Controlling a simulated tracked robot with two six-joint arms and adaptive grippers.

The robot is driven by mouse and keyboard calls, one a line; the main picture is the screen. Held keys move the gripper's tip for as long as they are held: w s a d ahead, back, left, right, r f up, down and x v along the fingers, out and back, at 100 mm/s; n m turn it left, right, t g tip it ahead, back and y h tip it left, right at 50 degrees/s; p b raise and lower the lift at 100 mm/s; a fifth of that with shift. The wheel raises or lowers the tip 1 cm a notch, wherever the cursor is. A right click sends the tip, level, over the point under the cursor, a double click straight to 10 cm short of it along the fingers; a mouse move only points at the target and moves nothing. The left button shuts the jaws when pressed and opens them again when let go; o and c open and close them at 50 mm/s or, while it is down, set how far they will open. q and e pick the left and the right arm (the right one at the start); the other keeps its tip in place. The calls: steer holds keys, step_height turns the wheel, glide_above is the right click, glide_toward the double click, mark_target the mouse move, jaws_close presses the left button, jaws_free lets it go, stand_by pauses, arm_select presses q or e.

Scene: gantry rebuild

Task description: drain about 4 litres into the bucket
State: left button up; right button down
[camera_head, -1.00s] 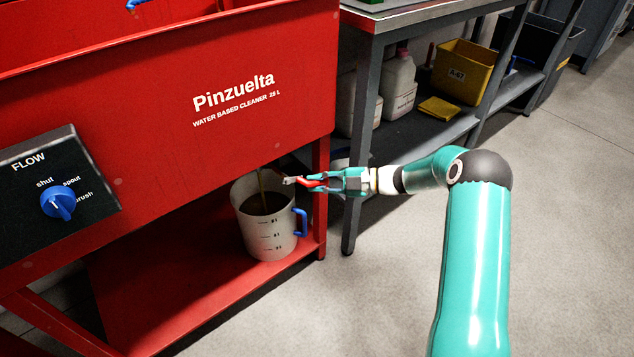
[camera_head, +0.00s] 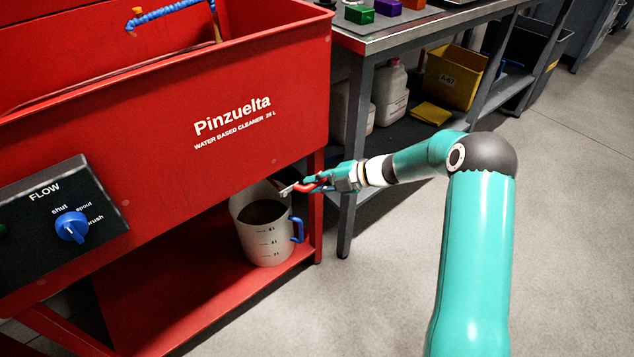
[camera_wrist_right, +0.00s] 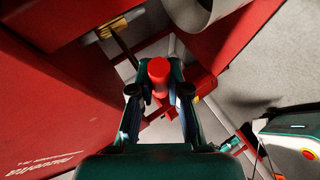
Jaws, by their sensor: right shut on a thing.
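The bucket (camera_head: 267,242) is a pale jug with a blue handle and dark marks. It stands upright on the red shelf under the cleaner tank (camera_head: 235,150). Dark liquid (camera_head: 264,212) shows inside; I cannot read its level against the marks. My right gripper (camera_head: 312,186) is shut on the red grip of the drain lever (camera_head: 288,190), beside and above the bucket's rim. The wrist view shows the red grip (camera_wrist_right: 158,72) between the fingers and part of the bucket's rim (camera_wrist_right: 200,14). No falling stream is visible. My left gripper is out of view.
A flow panel with a blue knob (camera_head: 72,227) is on the tank's front at left. A steel bench (camera_head: 405,28) stands right of the tank, with white jugs (camera_head: 391,93) and a yellow bin (camera_head: 454,76) below. The floor at right is clear.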

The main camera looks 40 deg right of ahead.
steer(key=shift+a+f, duration=0.15)
steer(key=c, duration=1.1)
jaws_free()
steer(key=shift+c, duration=0.2)
steer(key=v, duration=1.2)
